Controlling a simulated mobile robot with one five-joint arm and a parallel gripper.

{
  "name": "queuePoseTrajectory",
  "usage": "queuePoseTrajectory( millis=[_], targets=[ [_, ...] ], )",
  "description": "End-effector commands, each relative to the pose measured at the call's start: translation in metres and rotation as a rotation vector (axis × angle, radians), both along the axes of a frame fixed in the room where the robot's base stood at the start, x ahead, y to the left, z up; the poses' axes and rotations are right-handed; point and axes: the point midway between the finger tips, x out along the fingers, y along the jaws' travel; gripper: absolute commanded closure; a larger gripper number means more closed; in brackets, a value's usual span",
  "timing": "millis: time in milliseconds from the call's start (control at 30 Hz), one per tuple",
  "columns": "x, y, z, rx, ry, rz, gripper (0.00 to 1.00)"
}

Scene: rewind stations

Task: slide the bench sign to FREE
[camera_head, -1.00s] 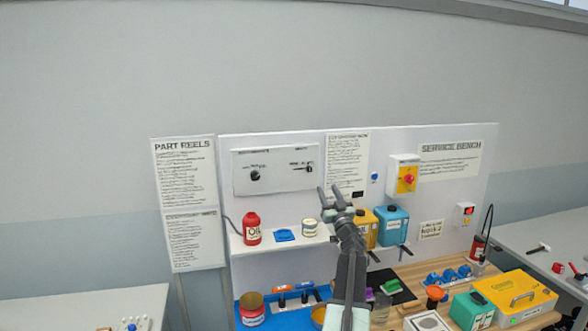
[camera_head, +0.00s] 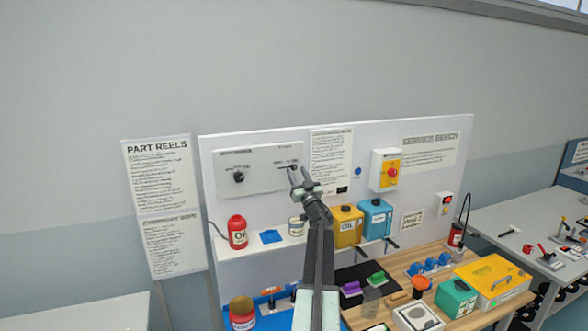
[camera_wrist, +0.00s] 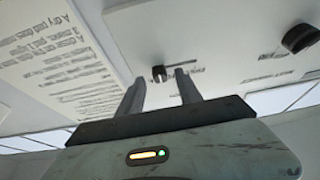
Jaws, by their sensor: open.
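A white panel (camera_head: 257,182) is on the upper left of the bench's back board. A sign lettered across its right half has a small dark slider knob (camera_wrist: 159,74), seen in the wrist view. The lettering is too blurred to read, so I cannot tell the setting. My gripper (camera_head: 298,172) is raised in front of the panel's right end, its fingers partly hiding the sign in the head view. In the wrist view my gripper (camera_wrist: 160,82) is open, with the slider knob between or just beyond the fingertips. I cannot tell whether they touch.
A black rotary knob (camera_head: 238,177) is left on the panel and also shows in the wrist view (camera_wrist: 300,38). A printed sheet (camera_head: 331,158) is right of it. Below are a red bottle (camera_head: 238,234), a yellow can (camera_head: 345,229) and a blue can (camera_head: 375,219).

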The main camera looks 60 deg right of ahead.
Motion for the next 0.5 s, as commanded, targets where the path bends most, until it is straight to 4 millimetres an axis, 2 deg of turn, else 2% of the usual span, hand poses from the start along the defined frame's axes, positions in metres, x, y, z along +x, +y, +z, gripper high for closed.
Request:
queuePoseTrajectory(
  millis=[100,300,333,467,500],
  targets=[
    [0.0106,-0.0076,0.0061,0.0,0.001,0.001,0.58],
    [0.0117,-0.0062,0.0048,0.0,0.001,0.001,0.58],
    [0.0116,-0.0062,0.0047,0.0,0.001,0.001,0.61],
    [0.0118,-0.0059,0.0047,0.0,0.0,0.002,0.97],
    [0.012,-0.0058,0.0048,0.0,0.0,0.002,1.0]
  ],
)
